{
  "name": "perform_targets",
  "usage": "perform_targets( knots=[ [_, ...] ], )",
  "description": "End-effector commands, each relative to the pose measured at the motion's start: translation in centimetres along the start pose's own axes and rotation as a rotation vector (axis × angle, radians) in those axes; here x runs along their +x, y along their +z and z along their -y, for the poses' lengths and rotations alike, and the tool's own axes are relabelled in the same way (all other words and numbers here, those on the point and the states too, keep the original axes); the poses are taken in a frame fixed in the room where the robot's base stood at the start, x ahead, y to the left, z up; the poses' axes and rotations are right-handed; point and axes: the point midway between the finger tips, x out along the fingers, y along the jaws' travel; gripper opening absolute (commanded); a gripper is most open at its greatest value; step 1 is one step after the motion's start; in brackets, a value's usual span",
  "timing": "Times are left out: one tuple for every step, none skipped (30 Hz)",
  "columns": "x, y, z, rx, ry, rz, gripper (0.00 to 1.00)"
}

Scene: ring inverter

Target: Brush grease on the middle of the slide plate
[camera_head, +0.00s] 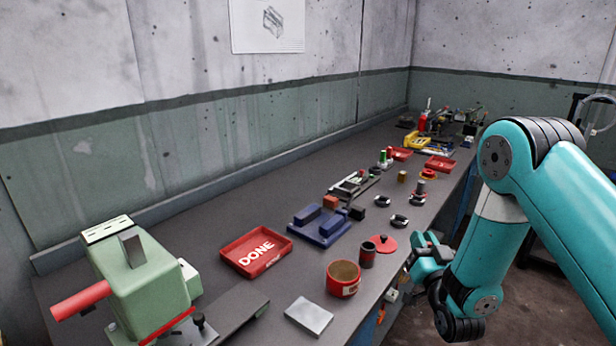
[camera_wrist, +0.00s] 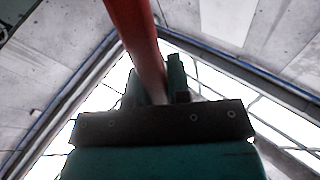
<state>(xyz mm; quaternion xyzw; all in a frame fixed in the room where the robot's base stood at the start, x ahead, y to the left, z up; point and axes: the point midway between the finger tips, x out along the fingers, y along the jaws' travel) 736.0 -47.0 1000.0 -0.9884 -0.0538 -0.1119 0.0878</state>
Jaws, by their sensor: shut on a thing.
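A flat pale grey plate (camera_head: 309,316), which looks like the slide plate, lies on the bench near its front edge. A red pot (camera_head: 343,279) with a tan inside stands just behind it; it looks like the grease pot.
A red DONE tray (camera_head: 256,251) and a blue fixture (camera_head: 319,226) lie behind. A green machine (camera_head: 144,278) with a red handle stands at left. Several small parts line the bench farther back.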

Motion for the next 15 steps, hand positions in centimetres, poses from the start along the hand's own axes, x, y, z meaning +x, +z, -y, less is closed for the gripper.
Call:
perform_targets(
  knots=[
    [1.2, -2.6, 3.1, -0.002, -0.041, 0.024, 0.00],
    [1.6, -3.2, 4.8, -0.008, -0.064, 0.043, 0.00],
    [2.1, -4.0, 7.0, -0.015, -0.097, 0.070, 0.00],
    [2.4, -4.5, 8.7, -0.023, -0.123, 0.090, 0.00],
    [2.6, -5.0, 10.4, -0.029, -0.149, 0.109, 0.00],
    [2.8, -5.6, 12.6, -0.038, -0.184, 0.133, 0.00],
    [2.8, -6.0, 14.2, -0.045, -0.210, 0.151, 0.00],
    [2.8, -6.4, 15.8, -0.051, -0.236, 0.166, 0.00],
    [2.8, -6.9, 17.8, -0.061, -0.270, 0.185, 0.00],
    [2.7, -7.3, 19.1, -0.067, -0.295, 0.199, 0.00],
    [2.6, -7.6, 20.4, -0.072, -0.317, 0.211, 0.00],
    [2.4, -7.9, 21.9, -0.081, -0.345, 0.225, 0.00],
    [2.2, -8.2, 22.9, -0.086, -0.364, 0.235, 0.00],
    [2.1, -8.4, 23.8, -0.090, -0.381, 0.242, 0.00],
    [1.9, -8.5, 24.8, -0.095, -0.401, 0.251, 0.00]
  ],
)
